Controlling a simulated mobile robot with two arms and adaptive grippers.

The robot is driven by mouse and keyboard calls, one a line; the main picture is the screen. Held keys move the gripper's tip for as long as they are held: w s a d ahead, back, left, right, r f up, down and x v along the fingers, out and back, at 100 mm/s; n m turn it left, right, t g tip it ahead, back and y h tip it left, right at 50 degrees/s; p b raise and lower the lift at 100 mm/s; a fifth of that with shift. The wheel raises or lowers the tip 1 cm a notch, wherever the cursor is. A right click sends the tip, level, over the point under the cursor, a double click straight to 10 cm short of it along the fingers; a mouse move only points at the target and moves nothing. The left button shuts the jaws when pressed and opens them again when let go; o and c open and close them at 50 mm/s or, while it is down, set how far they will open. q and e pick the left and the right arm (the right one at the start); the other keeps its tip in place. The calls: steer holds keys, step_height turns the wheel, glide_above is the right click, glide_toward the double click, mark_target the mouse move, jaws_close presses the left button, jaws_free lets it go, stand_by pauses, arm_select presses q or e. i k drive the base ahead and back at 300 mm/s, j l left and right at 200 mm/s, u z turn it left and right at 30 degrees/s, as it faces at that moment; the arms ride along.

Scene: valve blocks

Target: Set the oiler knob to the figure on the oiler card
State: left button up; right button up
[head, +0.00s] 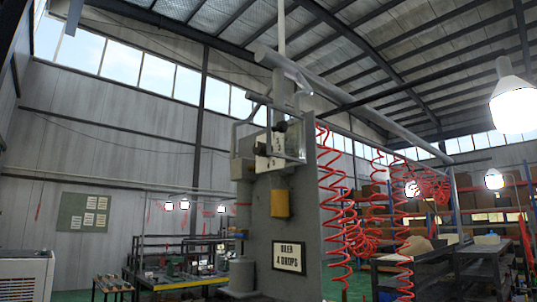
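The oiler card (289,257) is a pale sheet in a dark frame, low on a grey upright panel (258,225). It reads "OILER 4 DROPS". Higher on the panel is a pale plate (278,142) with small marks too small to read surely. A dark round knob (281,126) sits at its upper edge, and another dark knob (260,149) sits lower left. I cannot tell which is the oiler knob or what figure it is at. Neither of my grippers is in view.
Grey pipes (288,75) run above the panel. Red coiled hoses (335,200) hang to its right. A workbench (170,275) stands behind at left, a white cabinet (25,275) at far left. Shelves with boxes (480,200) and dark racks fill the right.

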mark_target(260, 148)
steer(key=i+j+z, duration=0.1)
steer(key=z, duration=0.9)
steer(key=j+z, duration=0.3)
steer(key=j, duration=0.3)
steer(key=j+z, duration=0.25)
steer(key=j, duration=0.35)
steer(key=j+z, duration=0.3)
steer(key=j, duration=0.25)
steer(key=k+j+z, duration=0.25)
steer(key=j, duration=0.3)
steer(key=i+j, duration=0.05)
